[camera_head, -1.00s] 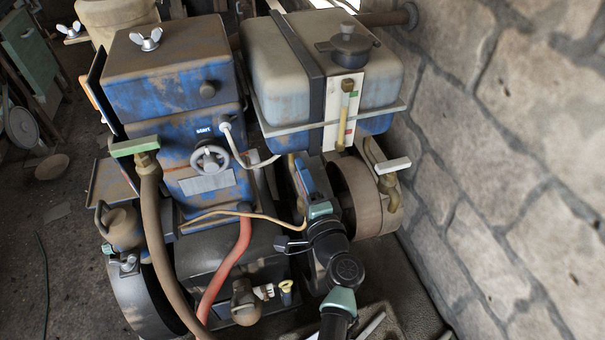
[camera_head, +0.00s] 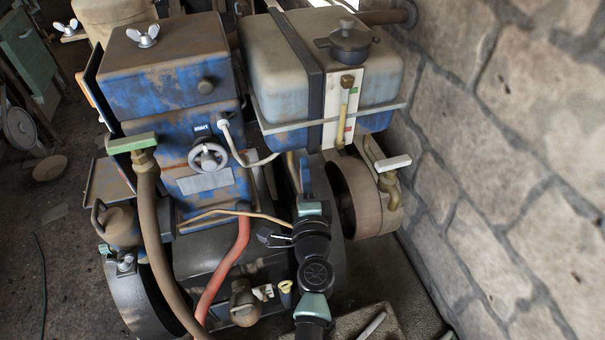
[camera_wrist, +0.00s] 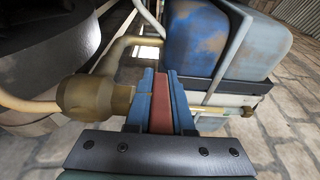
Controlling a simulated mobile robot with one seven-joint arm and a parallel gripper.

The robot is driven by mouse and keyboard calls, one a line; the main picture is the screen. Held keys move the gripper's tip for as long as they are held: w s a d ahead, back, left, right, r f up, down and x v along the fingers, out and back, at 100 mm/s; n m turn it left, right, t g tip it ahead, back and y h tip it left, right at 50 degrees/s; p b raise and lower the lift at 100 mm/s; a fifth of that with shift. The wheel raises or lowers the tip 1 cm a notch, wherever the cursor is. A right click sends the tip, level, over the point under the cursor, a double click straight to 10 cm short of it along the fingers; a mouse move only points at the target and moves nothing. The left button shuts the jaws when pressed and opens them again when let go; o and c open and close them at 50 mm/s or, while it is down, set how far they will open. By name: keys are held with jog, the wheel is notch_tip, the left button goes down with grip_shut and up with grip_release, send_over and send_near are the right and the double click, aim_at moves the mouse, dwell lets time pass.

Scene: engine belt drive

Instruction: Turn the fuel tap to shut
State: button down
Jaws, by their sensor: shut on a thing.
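In the wrist view, my gripper (camera_wrist: 160,78) has its two blue fingers closed on the red lever (camera_wrist: 160,105) of a brass tap. The brass tap body (camera_wrist: 88,97) sits just left of the fingers, with a thin copper-coloured pipe (camera_wrist: 25,104) running into it from the left. I take this for the fuel tap. In the head view, my gripper (camera_head: 305,172) points up the picture, below the fuel tank (camera_head: 325,60). My gripper and wrist hide the tap and its red lever there.
A green-handled tap (camera_head: 132,143) stands on a brown hose at left. A white-handled brass tap (camera_head: 393,163) is right of my gripper, by a brown pulley (camera_head: 358,200). A red hose (camera_head: 228,265) passes left of my wrist. A stone wall (camera_head: 520,150) bounds the right.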

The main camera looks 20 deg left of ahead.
jog(key=m+h, duration=0.1)
jog(key=h, duration=0.1)
jog(key=m+h+p, duration=0.1)
jog(key=m+t+h+p, duration=0.1)
jog(key=h, duration=0.1)
jog(key=shift+w+d+r+m+h, duration=0.1)
jog(key=shift+d+r+m+h, duration=0.1)
jog(key=shift+d+m+h, duration=0.1)
jog(key=m+h, duration=0.1)
jog(key=h+p, duration=0.1)
jog(key=shift+d+m+h, duration=0.25)
jog(key=shift+m+h, duration=0.15)
jog(key=m+g+h+b, duration=0.2)
jog(key=m+h+b, duration=0.1)
jog(key=h+b, duration=0.1)
jog(key=s+d+m+g+h+b, duration=0.1)
jog(key=m+g+h+b, duration=0.2)
jog(key=h+b, duration=0.1)
jog(key=d+m+g+h+b, duration=0.1)
jog(key=m+g+h+b, duration=0.1)
jog(key=m+h+b, duration=0.1)
jog(key=shift+s+d+f+m+g+h+b, duration=0.15)
jog(key=shift+d+f+m+g+h+b, duration=0.15)
jog(key=shift+h+b, duration=0.55)
jog(key=shift+r+g, duration=0.1)
jog(key=shift+g, duration=0.2)
jog(key=c, duration=0.8)
grip_release()
